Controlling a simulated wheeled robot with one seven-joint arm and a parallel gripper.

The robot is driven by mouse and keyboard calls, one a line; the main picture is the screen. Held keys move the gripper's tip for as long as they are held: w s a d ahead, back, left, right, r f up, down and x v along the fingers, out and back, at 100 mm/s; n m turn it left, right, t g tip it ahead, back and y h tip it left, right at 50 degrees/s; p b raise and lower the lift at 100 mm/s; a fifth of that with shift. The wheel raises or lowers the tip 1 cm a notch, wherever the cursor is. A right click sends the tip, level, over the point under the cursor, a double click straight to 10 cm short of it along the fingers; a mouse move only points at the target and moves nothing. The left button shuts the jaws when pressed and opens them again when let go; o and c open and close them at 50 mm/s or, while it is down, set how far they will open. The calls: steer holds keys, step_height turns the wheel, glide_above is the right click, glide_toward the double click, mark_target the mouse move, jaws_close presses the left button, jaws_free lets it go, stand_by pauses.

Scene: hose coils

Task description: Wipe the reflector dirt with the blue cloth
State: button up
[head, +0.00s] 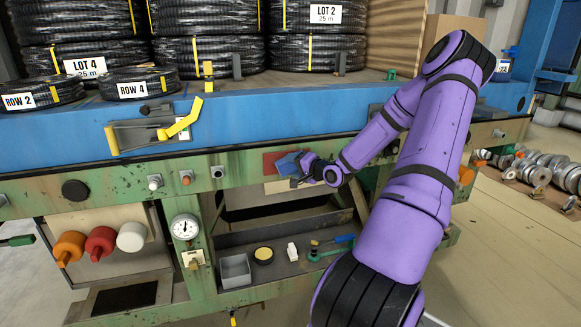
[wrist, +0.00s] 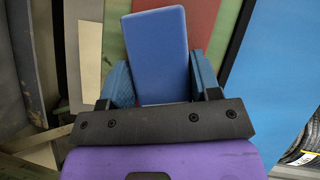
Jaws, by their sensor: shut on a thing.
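The blue cloth (head: 287,164) is a flat blue pad held in my gripper (head: 301,168) in front of the green beam. In the wrist view the cloth (wrist: 155,50) stands out between the two fingers of my gripper (wrist: 163,84), which is shut on it. A red rectangular reflector (head: 269,158) is on the beam, directly behind the cloth. Its red surface shows around the cloth in the wrist view (wrist: 206,22). The cloth covers part of the reflector; I cannot tell whether it touches it. No dirt can be made out on the reflector.
A pale plate (head: 278,187) lies just below the reflector. A yellow lever (head: 182,120) juts from the blue beam on the left. Below, a shelf holds a grey bin (head: 235,270) and small items. Hose coils (head: 317,50) stand above.

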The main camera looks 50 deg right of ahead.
mark_target(264, 167)
stand_by(0.5)
steer(key=shift+s+d, duration=0.45)
steer(key=shift+d, duration=0.3)
steer(key=shift+s+d, duration=0.5)
steer(key=shift+d, duration=0.2)
steer(key=shift+s+d, duration=0.45)
steer(key=shift+d, duration=0.3)
steer(key=shift+w+a, duration=0.45)
steer(key=shift+a, duration=0.3)
steer(key=shift+w+a, duration=0.5)
steer(key=shift+a, duration=0.25)
steer(key=shift+w+a, duration=0.45)
steer(key=shift+a, duration=0.3)
steer(key=shift+w+a, duration=0.1)
steer(key=shift+w+a, duration=0.65)
steer(key=shift+a, duration=0.4)
steer(key=shift+w+a, duration=0.6)
steer(key=shift+a, duration=0.45)
steer(key=shift+w+a, duration=0.65)
steer(key=shift+a, duration=0.4)
steer(key=shift+w+a, duration=0.1)
